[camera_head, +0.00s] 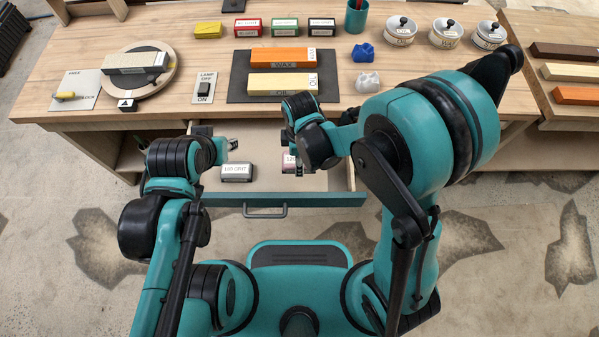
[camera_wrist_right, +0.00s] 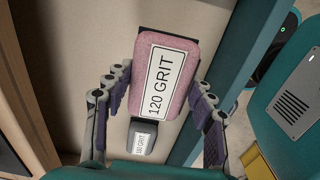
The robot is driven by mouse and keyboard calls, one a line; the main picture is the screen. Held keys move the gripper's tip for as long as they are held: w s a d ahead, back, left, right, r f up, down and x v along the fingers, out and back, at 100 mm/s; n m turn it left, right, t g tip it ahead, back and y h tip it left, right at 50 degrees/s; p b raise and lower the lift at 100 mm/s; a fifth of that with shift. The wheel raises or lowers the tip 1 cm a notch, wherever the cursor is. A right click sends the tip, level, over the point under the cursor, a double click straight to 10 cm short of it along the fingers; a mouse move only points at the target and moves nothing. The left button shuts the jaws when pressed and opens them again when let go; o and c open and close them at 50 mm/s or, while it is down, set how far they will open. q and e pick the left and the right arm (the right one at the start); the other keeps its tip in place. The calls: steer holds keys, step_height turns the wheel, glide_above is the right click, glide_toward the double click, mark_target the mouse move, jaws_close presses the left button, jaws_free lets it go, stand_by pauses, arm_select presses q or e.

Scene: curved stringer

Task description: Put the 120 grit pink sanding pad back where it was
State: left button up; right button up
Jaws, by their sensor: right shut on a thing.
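The pink sanding pad (camera_wrist_right: 165,75), labelled 120 GRIT, is between the fingers of my right gripper (camera_wrist_right: 160,108), which is shut on it. In the head view its pink end with the label (camera_head: 289,160) shows over the open drawer, partly hidden by my right wrist. My right gripper (camera_head: 299,168) reaches down into the drawer. I cannot tell whether the pad touches the drawer floor. A dark patch (camera_wrist_right: 150,30) shows just past the pad's far end. My left gripper (camera_head: 231,145) is over the drawer's left part, its fingers too small to judge.
The open drawer (camera_head: 330,198) holds a grey pad (camera_head: 237,172) labelled 180 GRIT, left of the pink pad; it also shows in the wrist view (camera_wrist_right: 143,137). The bench top (camera_head: 190,90) above carries a dark mat (camera_head: 238,85) with two stones, a round turntable (camera_head: 170,80) and several tins.

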step_height(320, 180, down, 7)
steer(key=b, duration=0.2)
steer(key=shift+w+b, duration=0.1)
steer(key=shift+b, duration=0.3)
steer(key=shift+r, duration=0.1)
steer(key=o, duration=1.3)
